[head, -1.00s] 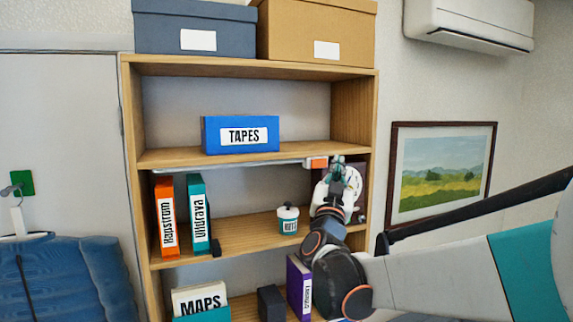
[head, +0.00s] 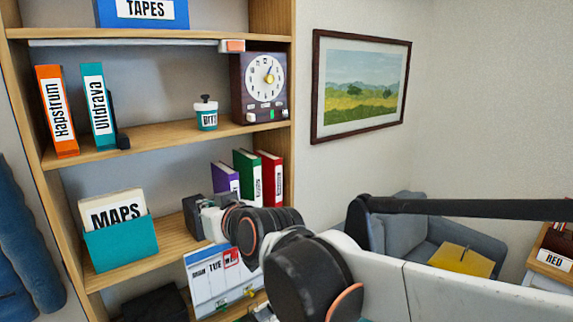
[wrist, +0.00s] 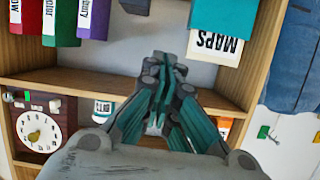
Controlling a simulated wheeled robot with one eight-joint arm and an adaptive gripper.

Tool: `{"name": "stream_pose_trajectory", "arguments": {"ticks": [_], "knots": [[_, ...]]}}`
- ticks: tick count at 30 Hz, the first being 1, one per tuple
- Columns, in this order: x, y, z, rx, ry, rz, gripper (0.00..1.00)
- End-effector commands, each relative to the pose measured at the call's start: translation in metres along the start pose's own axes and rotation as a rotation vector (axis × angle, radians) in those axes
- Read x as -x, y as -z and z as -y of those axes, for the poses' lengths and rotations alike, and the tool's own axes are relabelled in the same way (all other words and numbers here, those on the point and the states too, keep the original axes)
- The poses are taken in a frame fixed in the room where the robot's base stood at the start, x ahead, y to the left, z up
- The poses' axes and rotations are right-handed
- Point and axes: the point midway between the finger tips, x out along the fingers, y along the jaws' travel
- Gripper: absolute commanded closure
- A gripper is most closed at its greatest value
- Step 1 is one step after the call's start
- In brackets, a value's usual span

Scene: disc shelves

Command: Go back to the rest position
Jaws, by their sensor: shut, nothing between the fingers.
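My gripper (wrist: 165,75) is shut and empty, its teal and grey fingers together in the wrist view. In the head view my arm reaches in from the lower right, and its end is in front of the shelf with the MAPS holder, right of that holder. The fingers are hard to make out there. The wrist view is upside down and shows bare shelf wall beyond the fingertips.
The bookcase holds a teal MAPS holder (head: 122,247), a clock (head: 258,87), a small jar (head: 206,115) and several binders. A weekday board (head: 215,280) stands below my arm. An armchair (head: 420,240) is at the right. A picture (head: 361,85) hangs on the wall.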

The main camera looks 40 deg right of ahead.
Motion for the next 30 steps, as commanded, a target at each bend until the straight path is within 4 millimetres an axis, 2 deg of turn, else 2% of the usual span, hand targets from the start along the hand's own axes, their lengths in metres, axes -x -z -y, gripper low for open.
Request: {"name": "stream_pose_trajectory", "arguments": {"ticks": [1, 6, 9, 13, 16, 30], "knots": [[0.004, -0.044, 0.004, 0.006, 0.011, 0.066, 1.0], [0.033, -0.157, 0.009, 0.02, 0.017, 0.307, 1.0], [0.051, -0.215, 0.007, 0.026, 0.003, 0.432, 1.0], [0.073, -0.267, 0.002, 0.03, -0.023, 0.552, 1.0], [0.083, -0.287, -0.001, 0.031, -0.037, 0.602, 1.0], [0.083, -0.287, -0.001, 0.031, -0.037, 0.602, 1.0]]}}
